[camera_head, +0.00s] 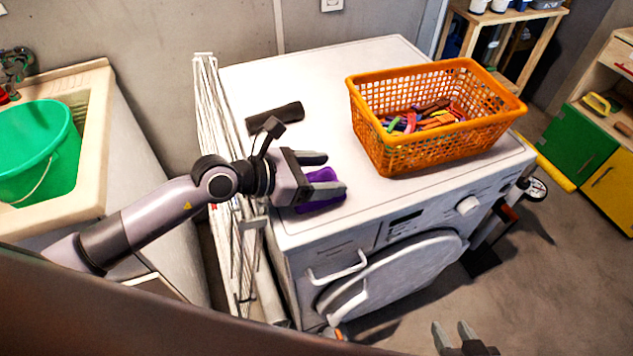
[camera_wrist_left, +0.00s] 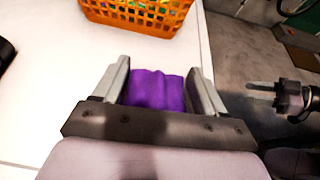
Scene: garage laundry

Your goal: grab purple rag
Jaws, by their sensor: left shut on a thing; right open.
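The purple rag (camera_head: 321,190) is at the front left of the white washing machine's top. My left gripper (camera_head: 338,174) is shut on it, with one finger on each side. In the left wrist view the bunched rag (camera_wrist_left: 157,90) fills the space between the fingers of my left gripper (camera_wrist_left: 163,85). Whether the rag still touches the machine top is hard to tell. My right gripper (camera_head: 455,335) is open and empty at the bottom of the head view, in front of the machine. It also shows at the right edge of the left wrist view.
An orange basket (camera_head: 440,145) of colourful clothespins stands on the washing machine (camera_head: 300,75). A dark object (camera_head: 275,117) lies behind my left gripper. A folded drying rack (camera_head: 207,100) leans against the machine's left side. A green bucket (camera_head: 45,135) sits in the sink at left.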

